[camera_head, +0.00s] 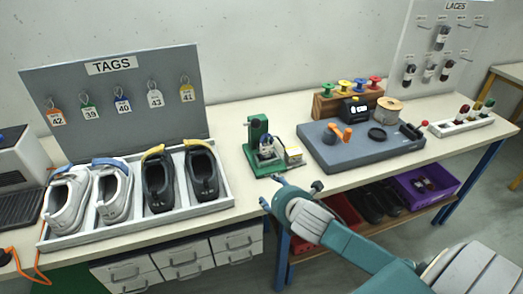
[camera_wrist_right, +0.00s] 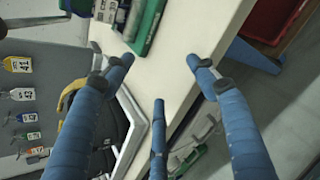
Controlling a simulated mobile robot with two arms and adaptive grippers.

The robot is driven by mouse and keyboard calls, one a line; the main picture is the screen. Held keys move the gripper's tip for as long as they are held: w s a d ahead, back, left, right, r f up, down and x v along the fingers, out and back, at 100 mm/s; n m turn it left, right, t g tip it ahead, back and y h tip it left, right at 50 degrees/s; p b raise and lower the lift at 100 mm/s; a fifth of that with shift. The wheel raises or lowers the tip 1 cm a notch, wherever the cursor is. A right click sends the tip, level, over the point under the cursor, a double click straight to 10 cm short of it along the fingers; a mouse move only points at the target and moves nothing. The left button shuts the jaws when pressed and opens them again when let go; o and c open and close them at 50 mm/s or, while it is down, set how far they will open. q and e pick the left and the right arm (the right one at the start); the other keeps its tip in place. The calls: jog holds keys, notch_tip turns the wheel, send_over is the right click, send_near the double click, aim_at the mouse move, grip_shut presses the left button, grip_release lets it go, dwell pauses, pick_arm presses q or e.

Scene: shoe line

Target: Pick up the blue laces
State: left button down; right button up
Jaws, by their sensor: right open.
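A grey board headed LACES (camera_head: 408,40) stands at the back right, with several lace bundles hanging on it. One bundle (camera_head: 442,38) hangs higher, and others, such as this one (camera_head: 409,75), hang lower. They look dark with pale bands, and I cannot tell which is blue. My right gripper (camera_head: 292,189) is at the bench's front edge, well left of the board. In the right wrist view its blue fingers (camera_wrist_right: 160,75) are spread and empty, with the pale bench top beyond. My left gripper is not in view.
A white tray (camera_head: 140,228) of shoes stands left, below the TAGS board (camera_head: 118,95). A purple bin (camera_head: 425,186) is on the lower shelf.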

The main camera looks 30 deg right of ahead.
aim_at(265, 147)
jog(key=w+d+r+n, duration=0.1)
jog(key=w+r+n, duration=0.1)
jog(key=w, duration=0.1)
jog(key=w+d+r+n+t, duration=0.1)
jog(key=w+d+r+n, duration=0.1)
jog(key=w+n, duration=0.1)
jog(key=w+d+r+n+t, duration=0.1)
jog(key=w+d+r+n, duration=0.1)
jog(key=w, duration=0.3)
jog(key=shift+w+r+n+p, duration=0.1)
jog(key=shift+r+n+p, duration=0.05)
jog(key=shift+n+p, duration=0.3)
jog(key=shift+p+x, duration=0.45)
jog(key=shift+x, duration=2.4)
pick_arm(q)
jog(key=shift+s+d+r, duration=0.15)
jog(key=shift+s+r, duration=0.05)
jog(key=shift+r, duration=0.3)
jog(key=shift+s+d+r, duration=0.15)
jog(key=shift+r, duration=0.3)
pick_arm(e)
jog(key=shift+d+r, duration=0.15)
jog(key=c, duration=0.8)
jog(key=shift+o, duration=0.2)
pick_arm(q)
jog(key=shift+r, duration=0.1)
